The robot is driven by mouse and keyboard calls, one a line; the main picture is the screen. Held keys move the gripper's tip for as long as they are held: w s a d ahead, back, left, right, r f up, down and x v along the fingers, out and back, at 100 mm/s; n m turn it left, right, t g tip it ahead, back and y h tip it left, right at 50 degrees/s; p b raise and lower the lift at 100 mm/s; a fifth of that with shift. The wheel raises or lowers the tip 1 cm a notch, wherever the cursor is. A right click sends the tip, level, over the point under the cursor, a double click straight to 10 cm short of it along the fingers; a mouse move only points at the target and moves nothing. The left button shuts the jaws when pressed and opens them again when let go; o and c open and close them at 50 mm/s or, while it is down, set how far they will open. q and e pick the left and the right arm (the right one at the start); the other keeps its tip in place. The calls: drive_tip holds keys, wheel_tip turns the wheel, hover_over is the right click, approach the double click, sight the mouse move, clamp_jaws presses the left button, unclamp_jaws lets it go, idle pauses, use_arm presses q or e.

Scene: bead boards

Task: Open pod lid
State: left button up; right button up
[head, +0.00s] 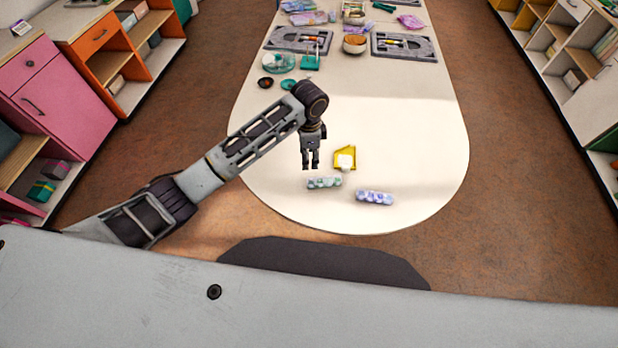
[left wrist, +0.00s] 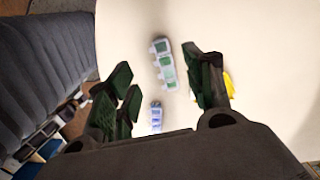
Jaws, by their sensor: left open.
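My left gripper (head: 311,166) is open and empty, pointing down above the near part of the table. It also shows in the left wrist view (left wrist: 163,88), with its fingers spread wide. A green and white pod strip (head: 324,183) lies on the table just below and to the right of the fingertips. In the left wrist view the strip (left wrist: 164,65) shows between the fingers, apart from them. A purple and white pod strip (head: 375,198) lies to its right, and shows farther down (left wrist: 156,117) in the left wrist view. I cannot tell which lids are open or shut.
A yellow tray (head: 337,164) with a white round thing (head: 346,157) stands behind the strips. Grey boards (head: 298,38), (head: 404,46), a bowl (head: 355,43) and small dishes stand farther back. The white table (head: 420,140) is clear to the right.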

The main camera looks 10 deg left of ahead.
sight(309, 181)
use_arm(q)
drive_tip(key=shift+f, duration=0.15)
drive_tip(key=shift+f+p, duration=0.45)
drive_tip(key=shift+f, duration=6.3)
drive_tip(key=shift+c, duration=0.3)
drive_tip(key=c, duration=0.8)
